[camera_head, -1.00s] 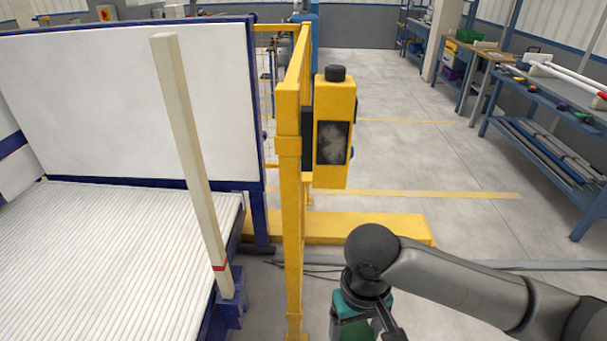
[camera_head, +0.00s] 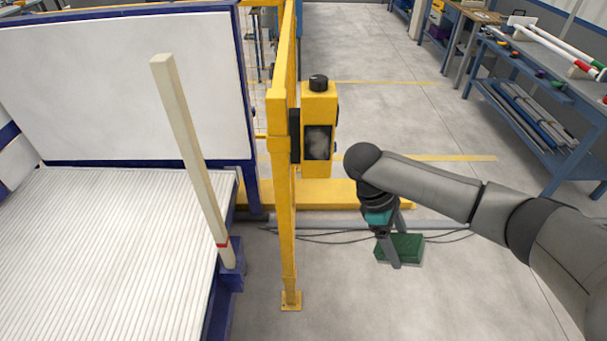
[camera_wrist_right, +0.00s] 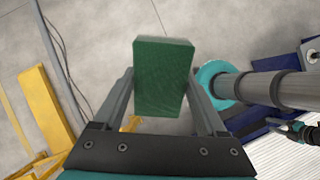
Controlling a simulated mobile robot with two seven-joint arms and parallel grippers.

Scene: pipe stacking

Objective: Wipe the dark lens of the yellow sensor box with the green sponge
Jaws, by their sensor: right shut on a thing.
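The yellow sensor box (camera_head: 319,104) is mounted on the yellow post in the head view, with a black knob on top. Its dark lens (camera_head: 317,143) faces me and carries a pale grey smudge. My right gripper (camera_head: 393,252) is shut on the green sponge (camera_head: 408,245), below and to the right of the box and apart from it. In the right wrist view the sponge (camera_wrist_right: 164,75) sits between the two fingers. A small dark and teal part, perhaps my left gripper (camera_wrist_right: 297,131), shows at the right edge there; its jaws are unclear.
The yellow post (camera_head: 285,200) stands left of the sensor box. Left of it are a ribbed white bed (camera_head: 110,250) and a leaning pale bar (camera_head: 190,150). A blue workbench (camera_head: 545,80) with pipes stands at the far right. Cables lie on the open floor.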

